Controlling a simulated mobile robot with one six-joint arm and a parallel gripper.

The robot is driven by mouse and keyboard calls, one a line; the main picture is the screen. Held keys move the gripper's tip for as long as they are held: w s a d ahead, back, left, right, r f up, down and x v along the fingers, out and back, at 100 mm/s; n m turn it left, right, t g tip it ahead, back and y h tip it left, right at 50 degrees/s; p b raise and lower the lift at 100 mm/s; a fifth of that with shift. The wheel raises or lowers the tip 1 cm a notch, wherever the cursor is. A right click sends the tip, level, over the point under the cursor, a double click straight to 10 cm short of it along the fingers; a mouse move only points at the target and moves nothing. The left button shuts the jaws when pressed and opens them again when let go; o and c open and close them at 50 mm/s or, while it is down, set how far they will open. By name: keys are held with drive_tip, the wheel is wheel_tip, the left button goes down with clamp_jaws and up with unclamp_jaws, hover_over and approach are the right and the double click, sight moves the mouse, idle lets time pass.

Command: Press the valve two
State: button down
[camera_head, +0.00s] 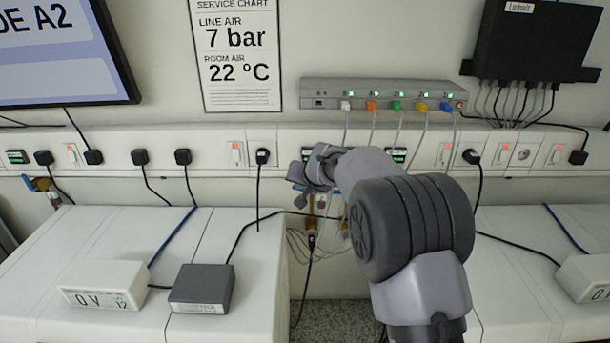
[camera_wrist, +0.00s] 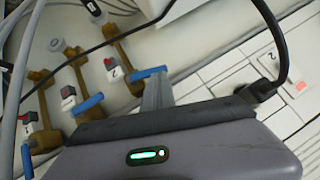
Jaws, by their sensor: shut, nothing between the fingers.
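Several brass valves with blue levers and small numbered tags show in the wrist view. The valve nearest my fingers (camera_wrist: 120,72) has a tag that looks like a 2, though the view is tilted. Its blue lever (camera_wrist: 148,73) is right by the tips of my gripper (camera_wrist: 157,86); I cannot tell if they touch. A middle valve (camera_wrist: 79,82) and a left valve (camera_wrist: 44,139) stand farther left; their tags are too small to read surely. My gripper is shut and empty. In the head view my gripper (camera_head: 312,178) partly hides the valves.
Grey cables (camera_wrist: 22,80) and a black cable (camera_wrist: 75,50) run across the valves. A black plug (camera_wrist: 262,90) is close to my gripper's right side, by a wall strip of sockets and switches (camera_head: 236,152). White cabinets (camera_head: 235,240) flank a gap below.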

drive_tip(key=shift+a, duration=0.1)
drive_tip(key=shift+r+p, duration=0.45)
drive_tip(key=shift+r, duration=0.25)
drive_tip(key=b+v, duration=0.3)
drive_tip(key=v, duration=1.4)
drive_tip(key=shift+b, duration=0.35)
drive_tip(key=shift+r, duration=0.15)
